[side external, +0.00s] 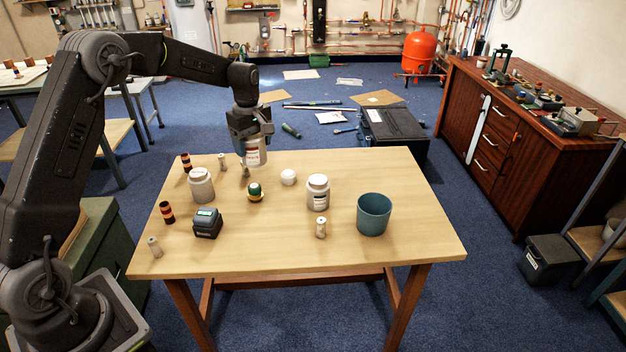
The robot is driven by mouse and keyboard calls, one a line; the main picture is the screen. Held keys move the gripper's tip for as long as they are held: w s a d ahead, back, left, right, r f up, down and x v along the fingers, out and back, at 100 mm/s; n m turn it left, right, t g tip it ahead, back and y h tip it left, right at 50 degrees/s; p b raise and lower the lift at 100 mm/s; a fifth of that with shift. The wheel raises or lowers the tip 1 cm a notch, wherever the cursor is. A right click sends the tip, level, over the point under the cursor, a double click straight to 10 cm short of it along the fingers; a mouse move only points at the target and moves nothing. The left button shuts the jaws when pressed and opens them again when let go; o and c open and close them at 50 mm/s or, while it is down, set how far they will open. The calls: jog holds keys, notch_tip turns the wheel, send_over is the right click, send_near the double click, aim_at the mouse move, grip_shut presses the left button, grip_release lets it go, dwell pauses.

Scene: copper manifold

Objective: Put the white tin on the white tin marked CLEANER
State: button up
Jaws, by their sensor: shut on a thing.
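My gripper (251,136) is shut on a white tin (257,154) with a dark reddish band and holds it above the back of the wooden table (400,240). A white tin with a dark label (318,193) stands upright right of the table's middle. Another white tin (201,186), greyer and with no clear label from here, stands upright at the left. The lettering is too small to read, so I cannot tell which tin is marked CLEANER. My gripper is behind and above both, apart from them.
A dark boxy device (207,223) stands front left. A teal bucket (374,214) stands at the right. Several small cylinders stand about. The table's right end is clear.

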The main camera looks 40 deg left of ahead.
jog(key=w+d+r, duration=0.2)
jog(key=w+r, duration=0.2)
jog(key=w, duration=0.1)
send_over(318, 180)
notch_tip(318, 180, down, 6)
jog(key=shift+w+f, duration=0.15)
jog(key=shift+f, duration=2.05)
jog(key=shift+f, duration=0.15)
jog(key=o, duration=1.1)
jog(key=shift+r, duration=6.15)
